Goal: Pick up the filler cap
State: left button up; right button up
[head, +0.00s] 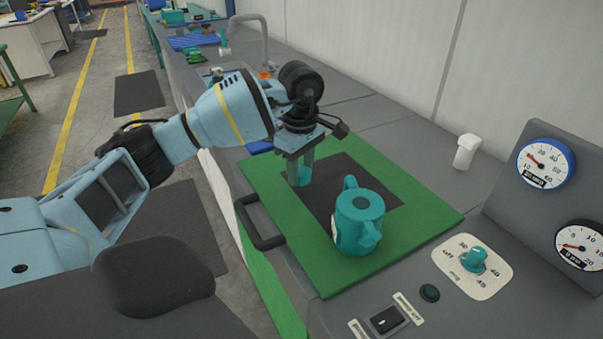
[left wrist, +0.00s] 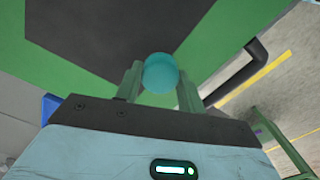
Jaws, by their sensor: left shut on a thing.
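The filler cap is a small round teal piece between the fingers of my left gripper (head: 300,168). In the left wrist view the cap (left wrist: 161,73) sits between the two green fingertips, and my left gripper (left wrist: 160,85) is shut on it. In the head view the cap (head: 298,177) is partly hidden by the fingers, which point down over the dark mat. A teal pot (head: 359,222) with a handle and spout stands upright to the right of the gripper, apart from it. My right gripper is not in view.
A green board (head: 417,217) with a dark mat (head: 325,206) lies on the grey bench, with a black handle (head: 262,236) at its left edge. Gauges (head: 546,163), a dial (head: 473,262) and a white-capped post (head: 466,150) stand to the right. A tap (head: 262,38) is farther back.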

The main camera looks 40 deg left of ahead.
pick_arm(q)
jog(key=s+d, duration=0.3)
jog(key=s, duration=0.1)
jog(key=s+d+r, duration=0.1)
jog(key=s+d, duration=0.1)
jog(key=s, duration=0.2)
jog(key=s+d, duration=0.3)
jog(key=s, duration=0.1)
jog(key=shift+d+r+b, duration=0.15)
jog(key=shift+d+b, duration=0.15)
jog(key=shift+b, duration=0.1)
